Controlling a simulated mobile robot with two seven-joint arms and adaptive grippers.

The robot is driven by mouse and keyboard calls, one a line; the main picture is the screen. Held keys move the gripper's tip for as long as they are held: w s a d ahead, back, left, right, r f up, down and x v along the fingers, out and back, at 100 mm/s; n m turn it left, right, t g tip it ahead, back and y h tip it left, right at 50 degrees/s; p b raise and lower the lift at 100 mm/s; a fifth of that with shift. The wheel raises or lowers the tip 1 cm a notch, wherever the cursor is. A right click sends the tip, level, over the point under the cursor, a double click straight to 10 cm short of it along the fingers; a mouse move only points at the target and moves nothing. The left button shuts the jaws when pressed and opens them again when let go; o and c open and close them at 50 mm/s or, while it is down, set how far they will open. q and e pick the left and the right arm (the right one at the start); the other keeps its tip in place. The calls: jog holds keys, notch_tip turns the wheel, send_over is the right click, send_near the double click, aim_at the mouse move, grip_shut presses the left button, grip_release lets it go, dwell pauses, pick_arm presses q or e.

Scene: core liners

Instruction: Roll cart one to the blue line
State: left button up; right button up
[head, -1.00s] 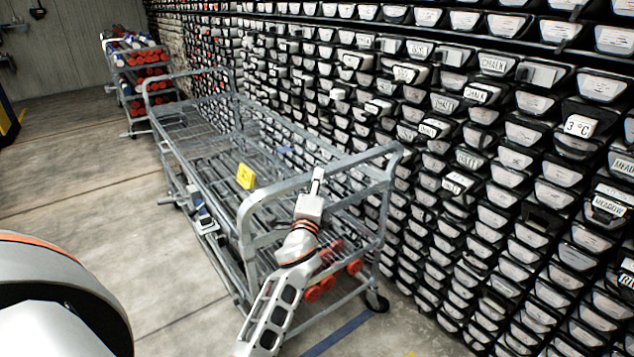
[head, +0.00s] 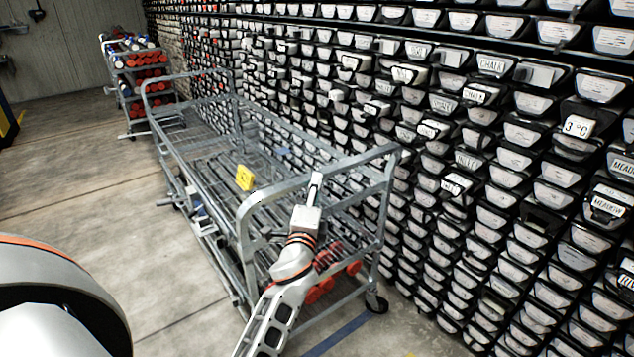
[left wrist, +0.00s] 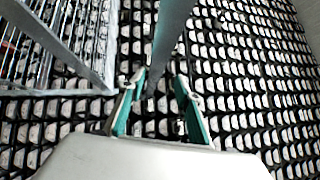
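A grey metal cart (head: 262,190) with a yellow tag (head: 245,178) stands along the wall of trays; I cannot read the tag. Several red-ended tubes lie on its lower shelf at the near end. A blue line (head: 340,335) runs on the floor by the cart's near caster. My left gripper (head: 316,182) is at the cart's near end, by the push handle (head: 350,160). In the left wrist view the fingers (left wrist: 160,100) are apart, with a grey bar (left wrist: 172,35) running up from the gap between them. I cannot tell whether they touch it. My right gripper is out of sight.
A second cart (head: 138,85) loaded with red, white and blue tubes stands beyond the far end. Trays (head: 480,150) fill the wall close along the cart's right side. The concrete floor (head: 90,190) to the left is clear.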

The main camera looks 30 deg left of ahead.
pick_arm(q)
jog(key=r+v, duration=0.1)
jog(key=v, duration=0.7)
jog(key=shift+f, duration=0.4)
